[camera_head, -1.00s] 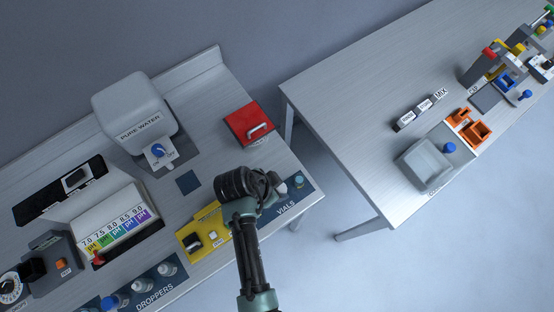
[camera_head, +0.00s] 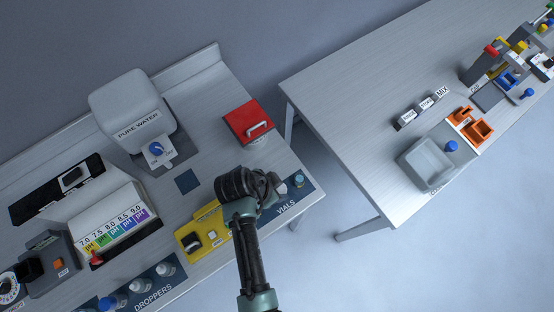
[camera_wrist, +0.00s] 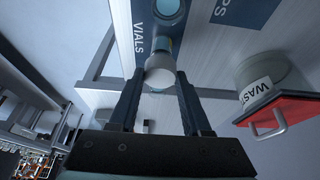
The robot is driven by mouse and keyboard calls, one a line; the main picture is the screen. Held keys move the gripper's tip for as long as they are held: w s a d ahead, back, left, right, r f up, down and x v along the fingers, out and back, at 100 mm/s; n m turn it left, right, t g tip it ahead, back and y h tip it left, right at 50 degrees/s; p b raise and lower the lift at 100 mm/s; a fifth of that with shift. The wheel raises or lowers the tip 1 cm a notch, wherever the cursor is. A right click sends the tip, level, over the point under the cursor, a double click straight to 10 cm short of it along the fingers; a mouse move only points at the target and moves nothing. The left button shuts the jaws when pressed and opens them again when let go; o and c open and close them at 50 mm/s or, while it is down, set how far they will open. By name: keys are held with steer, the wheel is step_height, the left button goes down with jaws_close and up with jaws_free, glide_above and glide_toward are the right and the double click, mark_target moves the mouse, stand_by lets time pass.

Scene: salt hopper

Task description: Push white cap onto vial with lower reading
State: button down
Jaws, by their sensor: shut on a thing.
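My gripper (camera_wrist: 160,95) is shut on the white cap (camera_wrist: 160,78), which sits between its two fingertips in the wrist view. The cap (camera_head: 282,188) also shows at the gripper's right side in the head view. A light-blue vial (camera_wrist: 163,46) stands on the dark blue VIALS mat just beyond the cap, partly covered by it; I cannot tell if they touch. This vial (camera_head: 299,181) is at the mat's right end in the head view. Another vial (camera_wrist: 169,8) is at the top of the wrist view, hidden by my gripper in the head view. No vial reading is legible.
The waste bin with a red lid (camera_head: 247,122) stands behind my gripper. A yellow device (camera_head: 203,231) lies to the left, with the droppers (camera_head: 165,269) in front. The table ends close to the right of the vials, with a gap before the second table (camera_head: 345,130).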

steer(key=shift+f+b, duration=0.6)
steer(key=shift+f, duration=0.3)
steer(key=shift+c, duration=1.4)
jaws_free()
steer(key=shift+r, duration=0.1)
steer(key=b+v, duration=0.2)
steer(key=v, duration=1.1)
steer(key=shift+w+d, duration=0.1)
